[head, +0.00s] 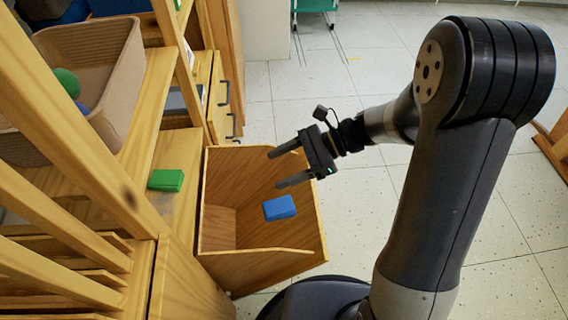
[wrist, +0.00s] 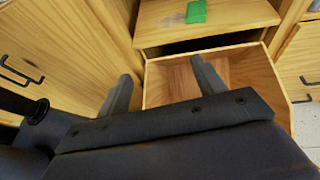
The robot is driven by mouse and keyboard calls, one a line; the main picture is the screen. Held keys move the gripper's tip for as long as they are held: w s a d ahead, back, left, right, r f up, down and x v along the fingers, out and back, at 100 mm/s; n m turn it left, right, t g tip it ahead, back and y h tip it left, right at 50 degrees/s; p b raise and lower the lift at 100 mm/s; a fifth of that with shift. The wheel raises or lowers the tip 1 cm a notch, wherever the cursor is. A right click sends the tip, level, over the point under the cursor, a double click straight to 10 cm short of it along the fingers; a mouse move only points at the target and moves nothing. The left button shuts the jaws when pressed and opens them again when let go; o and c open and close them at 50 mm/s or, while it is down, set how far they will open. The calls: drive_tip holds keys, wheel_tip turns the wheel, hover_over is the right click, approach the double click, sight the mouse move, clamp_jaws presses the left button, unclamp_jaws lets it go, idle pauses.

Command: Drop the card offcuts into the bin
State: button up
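A blue block-like piece (head: 279,207) shows within the opening of the wooden bin (head: 275,262). I cannot tell whether it rests against the inside or is above it. A green block-like piece (head: 166,180) lies on a wooden shelf left of the bin; it also shows in the wrist view (wrist: 196,12), behind the bin (wrist: 262,75). Whether these pieces are the card offcuts is not clear. My gripper (head: 274,169) is open and empty above the bin, its two fingers apart. In the wrist view the gripper (wrist: 160,72) hides part of the bin, and no blue piece shows.
A wooden rack with slanted posts (head: 85,125) stands at the left. It holds a beige basket (head: 105,60) with a green and a blue ball. Drawers with dark handles (head: 222,100) stand behind the bin.

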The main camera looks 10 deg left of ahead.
drive_tip(key=shift+o, duration=0.8)
drive_tip(key=p+v, duration=0.2)
drive_tip(key=v, duration=0.9)
drive_tip(key=shift+s+a+f, duration=0.1)
drive_tip(key=shift+a, duration=0.05)
drive_tip(key=s+a+p, duration=0.2)
drive_tip(key=s+a, duration=0.1)
drive_tip(key=a, duration=0.6)
drive_tip(key=shift+s, duration=0.3)
drive_tip(key=shift+a+f, duration=0.1)
drive_tip(key=shift+f, duration=0.05)
